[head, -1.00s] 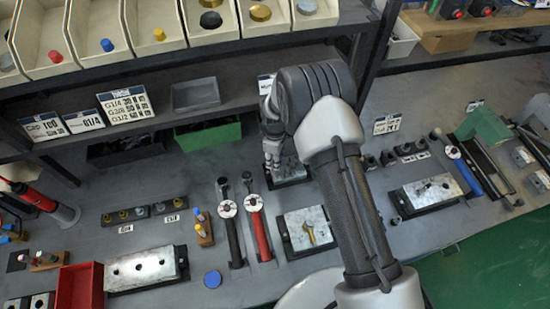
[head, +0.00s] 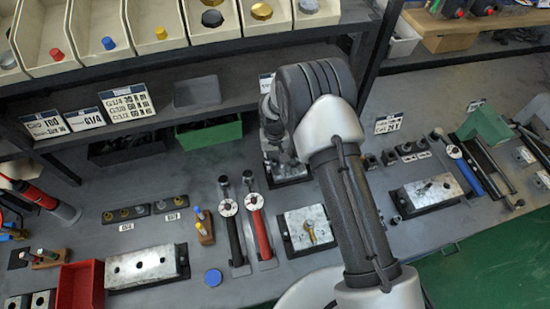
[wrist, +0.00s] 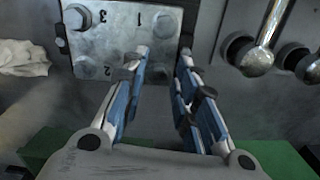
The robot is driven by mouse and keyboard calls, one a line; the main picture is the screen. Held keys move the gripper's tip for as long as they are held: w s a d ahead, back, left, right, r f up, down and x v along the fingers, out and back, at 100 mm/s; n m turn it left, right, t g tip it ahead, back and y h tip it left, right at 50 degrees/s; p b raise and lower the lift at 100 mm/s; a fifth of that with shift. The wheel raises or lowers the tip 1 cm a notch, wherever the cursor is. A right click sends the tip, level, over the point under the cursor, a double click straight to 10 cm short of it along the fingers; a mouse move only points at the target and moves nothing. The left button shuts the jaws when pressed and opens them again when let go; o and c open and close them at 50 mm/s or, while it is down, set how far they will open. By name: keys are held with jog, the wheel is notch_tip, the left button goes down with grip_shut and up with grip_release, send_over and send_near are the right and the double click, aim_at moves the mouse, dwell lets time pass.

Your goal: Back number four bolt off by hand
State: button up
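A grey metal plate (wrist: 112,40) shows at the top of the wrist view, with stamped numbers 1, 2 and 3 readable. Bolt heads sit near its corners: one at upper left (wrist: 75,16), one at lower left (wrist: 85,67) and one by the 1 (wrist: 163,20). My gripper (wrist: 165,54) is open, with its blue-sided fingers reaching over the plate's lower right corner. The number four and its bolt cannot be made out there. In the head view my gripper (head: 273,150) is low over the dark-based block (head: 290,178), largely hidden by my arm.
In the wrist view, shiny round-headed metal parts (wrist: 257,60) stand right of the plate, and a crumpled white cloth (wrist: 22,58) lies left. In the head view, a block (head: 308,228) and two wrenches, black-handled (head: 234,240) and red-handled (head: 262,238), lie close in front.

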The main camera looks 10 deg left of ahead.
jog(key=shift+m, duration=0.7)
jog(key=shift+c, duration=0.3)
grip_shut()
jog(key=n, duration=0.4)
jog(key=shift+n, duration=0.3)
jog(key=n, duration=0.5)
jog(key=shift+w+d, duration=0.15)
jog(key=n, duration=0.5)
jog(key=shift+w+n, duration=0.1)
jog(key=shift+n, duration=0.3)
jog(key=n, duration=0.6)
jog(key=shift+w, duration=0.1)
